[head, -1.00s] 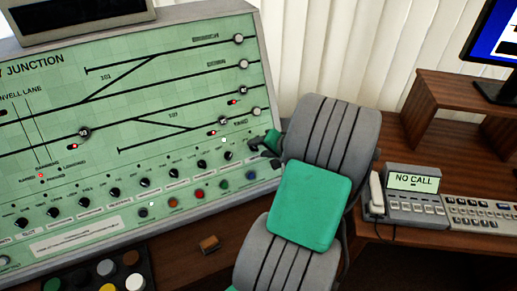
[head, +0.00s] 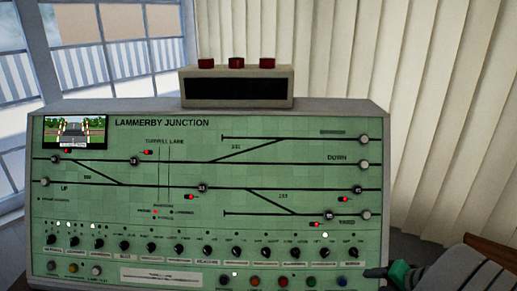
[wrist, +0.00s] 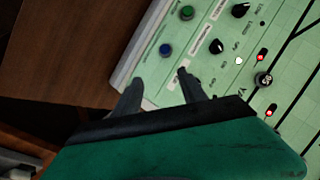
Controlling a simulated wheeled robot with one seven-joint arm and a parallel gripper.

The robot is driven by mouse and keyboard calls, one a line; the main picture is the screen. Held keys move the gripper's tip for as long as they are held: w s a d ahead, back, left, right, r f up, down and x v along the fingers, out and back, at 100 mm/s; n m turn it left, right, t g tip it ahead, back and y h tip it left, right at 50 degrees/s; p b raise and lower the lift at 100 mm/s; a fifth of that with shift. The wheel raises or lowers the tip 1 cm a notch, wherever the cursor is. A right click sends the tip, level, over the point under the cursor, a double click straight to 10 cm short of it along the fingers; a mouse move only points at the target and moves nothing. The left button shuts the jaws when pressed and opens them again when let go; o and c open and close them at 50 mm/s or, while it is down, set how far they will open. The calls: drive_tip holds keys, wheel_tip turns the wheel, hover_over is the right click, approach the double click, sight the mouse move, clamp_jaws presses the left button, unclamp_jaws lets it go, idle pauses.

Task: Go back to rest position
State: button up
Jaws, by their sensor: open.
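My gripper (head: 370,273) is at the lower right corner of the green control panel (head: 290,150), beside the end of the knob row. In the wrist view, my gripper (wrist: 158,76) has its two dark fingers apart with nothing between them. The fingertips are over or close to the panel's edge (wrist: 133,66), near a blue button (wrist: 166,49) and a black knob (wrist: 216,46). I cannot tell whether a finger touches the panel. My arm comes in from the lower right in the head view.
A grey box with red lamps (head: 237,84) stands on top of the panel. Pale vertical blinds (head: 420,110) hang behind at the right, and windows (head: 100,80) are at the left. A brown wooden desk surface (wrist: 70,50) shows beside the panel.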

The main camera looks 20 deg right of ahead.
drive_tip(key=s+a+f+g, duration=0.2)
drive_tip(key=s+a+g, duration=0.1)
drive_tip(key=s, duration=0.4)
drive_tip(key=s+a+f+g, duration=0.2)
drive_tip(key=s+a+g, duration=0.15)
drive_tip(key=s, duration=0.25)
drive_tip(key=w+a+r+n, duration=0.4)
drive_tip(key=a, duration=0.4)
drive_tip(key=w+a+r+n+t, duration=0.1)
drive_tip(key=w+a+r+n, duration=0.2)
drive_tip(key=a, duration=0.5)
drive_tip(key=w+a+r+n+t+h, duration=0.1)
drive_tip(key=w+a+r+n, duration=0.3)
drive_tip(key=a, duration=0.4)
drive_tip(key=shift+w+a+r+n, duration=0.2)
drive_tip(key=shift+w+r+n, duration=0.1)
drive_tip(key=shift+w+r, duration=0.45)
drive_tip(key=shift+w+d+f, duration=0.15)
